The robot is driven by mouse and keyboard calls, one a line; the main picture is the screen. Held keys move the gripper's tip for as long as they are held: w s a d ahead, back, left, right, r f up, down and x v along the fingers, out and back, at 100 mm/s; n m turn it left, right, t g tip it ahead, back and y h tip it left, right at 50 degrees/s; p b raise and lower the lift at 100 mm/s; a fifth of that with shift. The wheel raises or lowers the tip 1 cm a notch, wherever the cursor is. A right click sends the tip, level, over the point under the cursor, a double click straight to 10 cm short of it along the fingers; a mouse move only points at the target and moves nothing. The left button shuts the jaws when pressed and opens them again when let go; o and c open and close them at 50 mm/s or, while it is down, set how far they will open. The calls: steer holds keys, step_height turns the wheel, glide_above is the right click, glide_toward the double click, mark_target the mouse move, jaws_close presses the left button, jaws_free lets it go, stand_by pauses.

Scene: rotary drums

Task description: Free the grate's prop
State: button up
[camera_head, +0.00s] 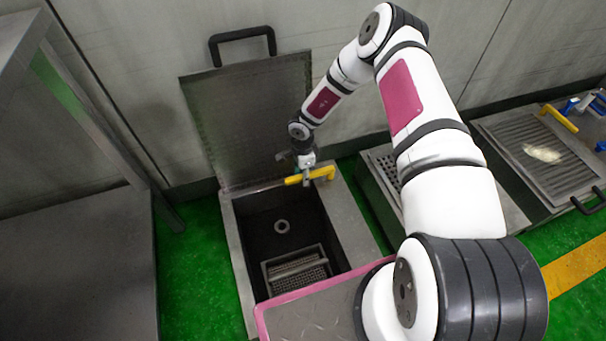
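The grate (250,115), a dark metal lid with a black handle at its top, stands raised and leans back near the wall. A yellow bar (322,173), which looks like the prop, lies at the back right rim of the open pit (352,215), by the foot of the grate. My gripper (307,178) points down at this yellow bar and overlaps it in the view. The fingers are too small to tell whether they are open or shut, or whether they touch the bar.
Inside the pit are a perforated basket (297,270) and a round drain fitting (282,226). A metal table (75,260) stands at left. Another grated unit (530,150) with a yellow bar (559,118) is at right. Green floor is free left of the pit.

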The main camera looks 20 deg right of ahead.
steer(key=shift+c, duration=0.5)
jaws_close()
steer(key=shift+s, duration=0.1)
